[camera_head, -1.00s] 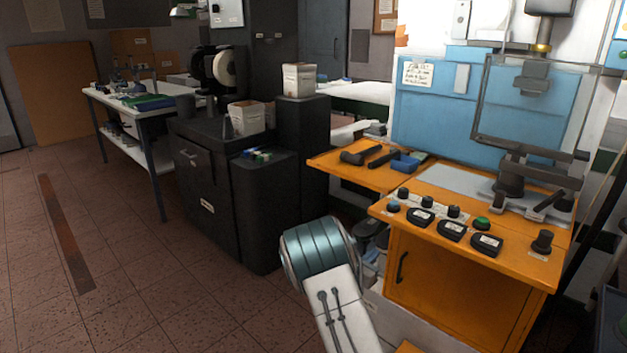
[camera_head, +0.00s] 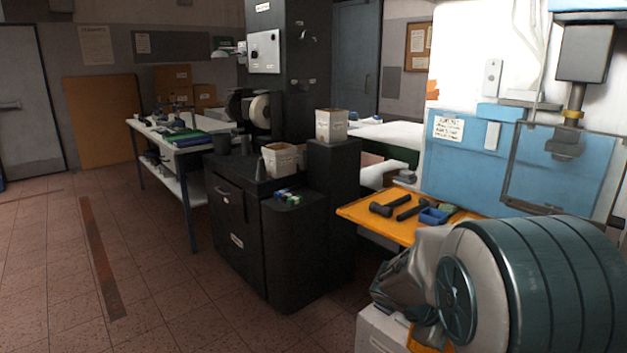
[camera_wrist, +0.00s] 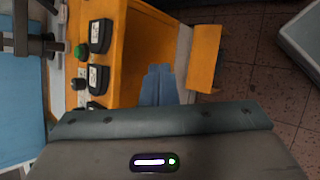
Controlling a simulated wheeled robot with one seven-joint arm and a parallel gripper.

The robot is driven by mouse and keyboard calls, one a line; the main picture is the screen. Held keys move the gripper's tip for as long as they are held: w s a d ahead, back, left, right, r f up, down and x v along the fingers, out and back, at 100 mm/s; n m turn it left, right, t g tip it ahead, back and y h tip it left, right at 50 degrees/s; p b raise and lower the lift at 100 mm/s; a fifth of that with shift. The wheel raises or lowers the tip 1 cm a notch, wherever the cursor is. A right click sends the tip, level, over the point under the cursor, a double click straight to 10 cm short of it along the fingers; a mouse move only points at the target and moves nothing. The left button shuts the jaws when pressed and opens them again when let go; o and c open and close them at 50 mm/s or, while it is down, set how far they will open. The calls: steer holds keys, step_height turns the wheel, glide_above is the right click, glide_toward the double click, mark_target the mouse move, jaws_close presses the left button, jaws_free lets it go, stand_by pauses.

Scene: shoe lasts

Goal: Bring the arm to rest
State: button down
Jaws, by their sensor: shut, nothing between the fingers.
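My arm fills the lower right of the head view, where a large rounded joint (camera_head: 550,290) with grey-green bands stands close to the camera. It covers most of the orange machine's control desk. My gripper (camera_wrist: 158,72) shows in the wrist view as two blue-grey fingers side by side, shut and empty. Behind the fingers is the front of the orange cabinet (camera_wrist: 128,60). I cannot tell how far the fingers are from it. The gripper itself cannot be made out in the head view.
An orange shelf (camera_head: 376,217) holds dark hand tools and a blue tray (camera_head: 433,215). A blue machine panel (camera_head: 465,165) stands behind. A black cabinet (camera_head: 236,232) and a white-topped table (camera_head: 180,140) are to the left. The tiled floor (camera_head: 150,280) at left is clear.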

steer(key=s+a+r+m+t+y+p, duration=0.1)
steer(key=s+a+r+m+y+p, duration=0.2)
steer(key=s+a, duration=0.4)
steer(key=s+a+r+m+y+p, duration=0.4)
steer(key=s+a+r+m+y, duration=0.2)
steer(key=s+a+r, duration=0.1)
steer(key=shift+s+r+t, duration=0.4)
steer(key=shift+s+r, duration=0.15)
steer(key=shift+s, duration=0.7)
